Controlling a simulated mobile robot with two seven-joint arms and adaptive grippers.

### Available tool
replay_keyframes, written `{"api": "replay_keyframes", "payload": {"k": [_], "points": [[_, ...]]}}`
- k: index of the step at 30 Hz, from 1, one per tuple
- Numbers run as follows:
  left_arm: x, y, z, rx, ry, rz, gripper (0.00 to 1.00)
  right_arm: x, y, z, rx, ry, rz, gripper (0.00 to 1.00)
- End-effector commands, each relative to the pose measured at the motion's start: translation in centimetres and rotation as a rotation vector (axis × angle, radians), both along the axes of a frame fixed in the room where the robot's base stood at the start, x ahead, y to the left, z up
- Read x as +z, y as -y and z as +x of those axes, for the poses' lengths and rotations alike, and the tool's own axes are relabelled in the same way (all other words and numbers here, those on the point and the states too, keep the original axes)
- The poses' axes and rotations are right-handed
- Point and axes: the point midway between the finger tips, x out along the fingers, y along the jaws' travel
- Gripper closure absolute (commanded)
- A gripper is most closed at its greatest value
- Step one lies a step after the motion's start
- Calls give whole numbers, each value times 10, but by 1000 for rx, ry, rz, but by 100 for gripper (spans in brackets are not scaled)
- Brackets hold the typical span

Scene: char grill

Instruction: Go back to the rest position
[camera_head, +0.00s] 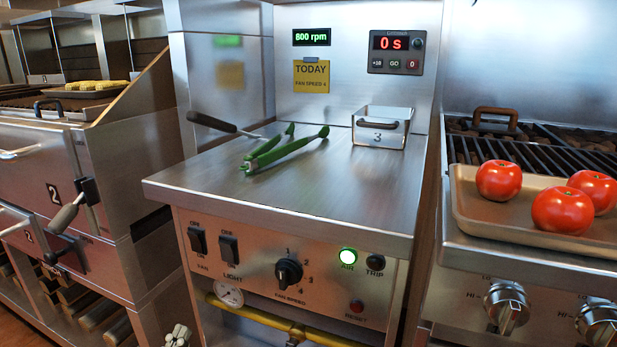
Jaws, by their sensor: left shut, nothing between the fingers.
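My left gripper (178,336) shows only in part at the bottom edge of the head view, left of the middle. It is shut and holds nothing. It is low in front of the steel cabinet (330,222) that carries the fan controls, below its worktop and apart from the things on it. The rest of my left arm is out of the picture. I cannot make out my right gripper.
On the worktop lie green tongs (290,148), a dark-handled tool (212,123) and a steel box marked 3 (380,128). A yellow pipe (262,318) runs below the panel. At right, a tray (505,230) bears tomatoes (562,210) by a grill. Levers (65,215) jut out left.

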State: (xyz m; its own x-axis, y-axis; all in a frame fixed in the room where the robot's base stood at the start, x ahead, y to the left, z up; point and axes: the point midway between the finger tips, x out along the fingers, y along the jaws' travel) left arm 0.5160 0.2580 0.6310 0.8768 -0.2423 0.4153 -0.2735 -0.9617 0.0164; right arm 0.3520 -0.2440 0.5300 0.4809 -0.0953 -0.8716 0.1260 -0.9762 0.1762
Motion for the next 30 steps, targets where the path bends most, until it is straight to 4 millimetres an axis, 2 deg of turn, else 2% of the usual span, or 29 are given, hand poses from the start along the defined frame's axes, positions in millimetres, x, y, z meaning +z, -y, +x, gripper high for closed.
{"api": "replay_keyframes", "payload": {"k": [4, 8, 11, 15, 18, 22, 25, 30], "points": [[-54, 14, 13, 67, -350, 99, 100, -18, 5, -2, -11, -50, -3, 60], [-106, 16, 0, 122, -664, 195, 100, -37, 10, -5, -20, -94, -6, 60], [-142, 12, -27, 160, -908, 269, 100, -50, 14, -8, -28, -126, -8, 60], [-177, 3, -84, 203, -1237, 362, 100, -69, 19, -14, -39, -169, -9, 60], [-189, -3, -126, 224, -1431, 410, 100, -79, 22, -18, -45, -193, -10, 60], [-193, -9, -167, 239, -1601, 450, 100, -89, 24, -22, -50, -215, -11, 60], [-194, -11, -183, 244, -1667, 464, 100, -92, 25, -23, -52, -221, -11, 60], [-195, -12, -188, 245, -1688, 468, 100, -94, 25, -23, -52, -223, -11, 60]]}}
